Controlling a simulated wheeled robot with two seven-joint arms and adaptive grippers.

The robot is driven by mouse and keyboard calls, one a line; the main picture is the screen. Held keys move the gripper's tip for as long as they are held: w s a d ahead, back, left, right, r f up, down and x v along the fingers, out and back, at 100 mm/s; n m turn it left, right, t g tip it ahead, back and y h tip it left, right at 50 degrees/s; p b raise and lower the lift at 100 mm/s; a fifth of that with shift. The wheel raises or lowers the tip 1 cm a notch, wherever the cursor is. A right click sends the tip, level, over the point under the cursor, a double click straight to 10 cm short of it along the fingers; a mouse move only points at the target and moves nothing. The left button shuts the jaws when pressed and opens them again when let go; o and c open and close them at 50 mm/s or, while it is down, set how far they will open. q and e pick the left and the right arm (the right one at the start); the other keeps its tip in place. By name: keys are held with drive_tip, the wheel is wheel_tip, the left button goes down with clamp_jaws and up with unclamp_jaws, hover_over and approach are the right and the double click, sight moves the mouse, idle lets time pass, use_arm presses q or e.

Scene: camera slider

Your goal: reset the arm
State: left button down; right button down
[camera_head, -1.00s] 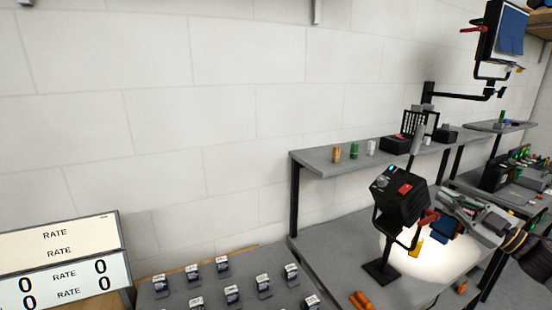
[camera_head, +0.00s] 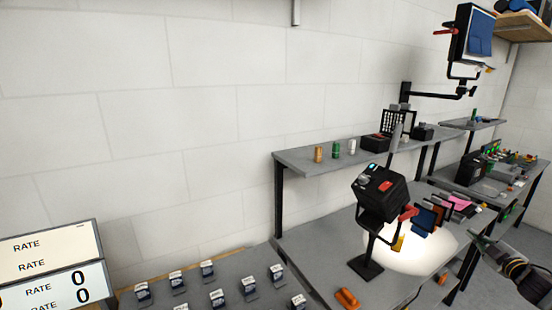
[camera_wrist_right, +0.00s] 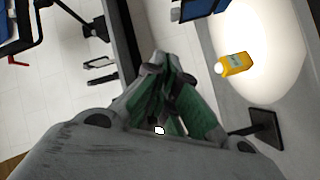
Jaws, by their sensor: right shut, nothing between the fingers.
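My right gripper (camera_head: 484,246) is at the right edge of the head view, to the right of the black device on a stand (camera_head: 381,192) and apart from it. In the right wrist view its green-padded fingers (camera_wrist_right: 160,65) are closed together with nothing between them. The arm behind it runs out of the frame at the lower right. My left gripper is not in view.
The device's stand is on a grey bench (camera_head: 318,262), with a bright light patch and orange pieces (camera_head: 347,298) nearby. A yellow bottle-like item (camera_wrist_right: 235,63) lies in the light. A shelf (camera_head: 300,163) holds small cylinders. Floor shows at right.

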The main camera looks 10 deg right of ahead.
drive_tip(key=s+d+f+m+g+h, duration=0.1)
drive_tip(key=s+d+f+g, duration=0.15)
drive_tip(key=s+f, duration=0.45)
drive_tip(key=s+d+f+m+g+h, duration=0.1)
drive_tip(key=s+d+f+m+g, duration=0.2)
drive_tip(key=f, duration=0.7)
drive_tip(key=s+d+f+g+h, duration=0.15)
drive_tip(key=s+d+f, duration=0.3)
drive_tip(key=f, duration=0.45)
drive_tip(key=s+a+f+m+g, duration=0.1)
drive_tip(key=s+a+f+g, duration=0.25)
drive_tip(key=s+f, duration=0.8)
drive_tip(key=s+a+f+m+g, duration=0.15)
drive_tip(key=s+a+f, duration=0.25)
drive_tip(key=s+f, duration=0.8)
drive_tip(key=s+a+f+g+y, duration=0.2)
drive_tip(key=s+a+f, duration=0.65)
drive_tip(key=a, duration=0.35)
drive_tip(key=s+a+f+g+y, duration=0.2)
drive_tip(key=s+a+f, duration=0.5)
drive_tip(key=a+f, duration=0.45)
drive_tip(key=w+a+f+y, duration=0.1)
drive_tip(key=w+a, duration=0.1)
drive_tip(key=a, duration=1.1)
drive_tip(key=w+a+f+y, duration=0.1)
drive_tip(key=w+a+y, duration=0.1)
drive_tip(key=a, duration=1.2)
drive_tip(key=shift+f, duration=0.25)
